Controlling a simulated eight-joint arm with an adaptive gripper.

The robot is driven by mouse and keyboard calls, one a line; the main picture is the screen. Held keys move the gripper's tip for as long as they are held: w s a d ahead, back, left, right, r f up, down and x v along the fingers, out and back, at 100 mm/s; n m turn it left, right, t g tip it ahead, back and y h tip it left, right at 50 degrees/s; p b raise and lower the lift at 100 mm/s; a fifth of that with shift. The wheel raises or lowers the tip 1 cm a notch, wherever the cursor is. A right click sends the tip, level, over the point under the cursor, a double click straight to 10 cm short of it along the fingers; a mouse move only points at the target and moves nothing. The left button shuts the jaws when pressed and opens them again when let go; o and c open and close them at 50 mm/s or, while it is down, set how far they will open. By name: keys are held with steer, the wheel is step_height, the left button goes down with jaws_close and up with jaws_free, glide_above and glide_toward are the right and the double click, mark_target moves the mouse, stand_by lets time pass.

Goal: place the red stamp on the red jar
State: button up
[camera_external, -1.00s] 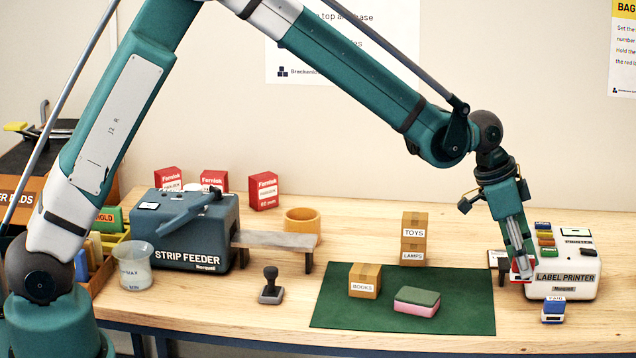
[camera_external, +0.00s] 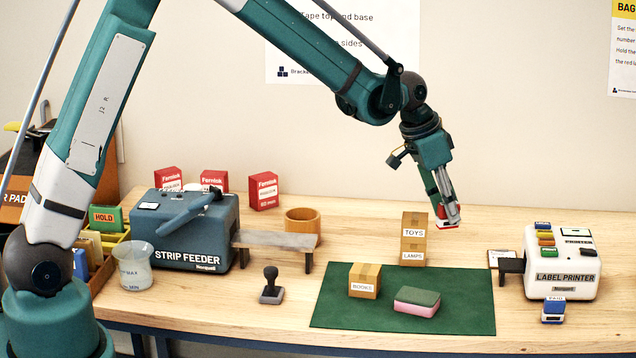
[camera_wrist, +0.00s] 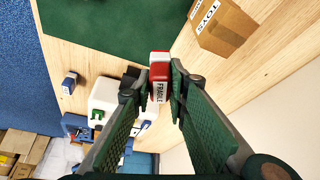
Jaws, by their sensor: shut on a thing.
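My gripper (camera_external: 447,212) is shut on the red stamp (camera_external: 449,224) and holds it in the air, just right of and about level with the top of the stacked cartons. In the wrist view, the stamp (camera_wrist: 160,72) sits between the two fingers (camera_wrist: 160,92). It is a red and white block with a FRAGILE label. I cannot make out a red jar in either view. Red Fernisk boxes (camera_external: 264,191) stand at the back left, and a clear measuring cup (camera_external: 136,266) stands at the front left.
TOYS (camera_external: 414,224) and LAMPS (camera_external: 413,250) cartons are stacked behind the green mat (camera_external: 460,300). The mat holds a BOOKS carton (camera_external: 364,281) and a green-pink sponge (camera_external: 416,302). A label printer (camera_external: 560,265) stands right; a strip feeder (camera_external: 185,235) stands left.

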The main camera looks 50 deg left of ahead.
steer(key=s+a+r+n+y, duration=0.1)
steer(key=a+n, duration=0.1)
steer(key=a, duration=0.6)
steer(key=s+a+r+n, duration=0.1)
steer(key=s+a, duration=0.1)
steer(key=a, duration=0.7)
step_height(320, 180, up, 6)
steer(key=n+y+p, duration=0.4)
steer(key=n, duration=0.7)
glide_above(195, 184)
steer(key=s+d, duration=0.1)
steer(key=shift+s+g, duration=0.2)
steer(key=shift+g, duration=0.2)
steer(key=shift+f, duration=0.1)
steer(key=shift+f, duration=2.9)
steer(key=shift+f, duration=0.1)
steer(key=shift+f+p, duration=0.3)
steer(key=shift+f, duration=1.7)
